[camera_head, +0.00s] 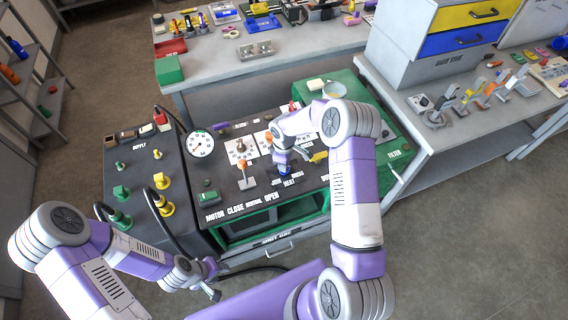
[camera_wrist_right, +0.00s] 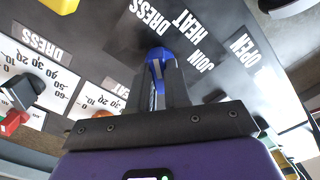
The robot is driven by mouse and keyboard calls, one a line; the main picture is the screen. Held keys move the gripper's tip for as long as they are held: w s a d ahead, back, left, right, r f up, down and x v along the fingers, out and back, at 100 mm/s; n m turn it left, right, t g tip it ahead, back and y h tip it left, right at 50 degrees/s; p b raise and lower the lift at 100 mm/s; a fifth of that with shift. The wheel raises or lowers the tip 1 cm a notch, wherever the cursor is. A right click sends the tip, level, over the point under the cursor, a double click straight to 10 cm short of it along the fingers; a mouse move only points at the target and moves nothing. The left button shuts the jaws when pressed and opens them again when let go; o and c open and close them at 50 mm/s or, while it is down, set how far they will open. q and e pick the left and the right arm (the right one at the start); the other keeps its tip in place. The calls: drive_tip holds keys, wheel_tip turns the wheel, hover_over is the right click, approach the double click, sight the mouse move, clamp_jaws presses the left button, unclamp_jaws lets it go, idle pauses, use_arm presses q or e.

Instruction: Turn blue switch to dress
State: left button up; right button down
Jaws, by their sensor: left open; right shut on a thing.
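The blue switch (camera_wrist_right: 157,58) stands on the dark panel below the printed words DRESS, HEAT and JOIN in the right wrist view. Which word it points at is hard to tell. My right gripper (camera_wrist_right: 162,88) is shut on the blue switch, with its fingers pointing down at the panel. In the head view the blue switch (camera_head: 283,171) shows only in part under my right gripper (camera_head: 283,158). My left gripper (camera_head: 213,292) is open and empty, low at the front left and away from the panel.
On the panel are a gauge (camera_head: 200,144), an orange-topped lever (camera_head: 246,174) and a yellow handle (camera_head: 319,157). The supply unit (camera_head: 140,160) with green and yellow knobs and hoses stands left. Workbenches stand behind and right, with a grey cabinet (camera_head: 392,50).

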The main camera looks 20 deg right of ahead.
drive_tip(key=c, duration=1.1)
unclamp_jaws()
wheel_tip(320, 180, up, 8)
drive_tip(key=shift+f, duration=0.15)
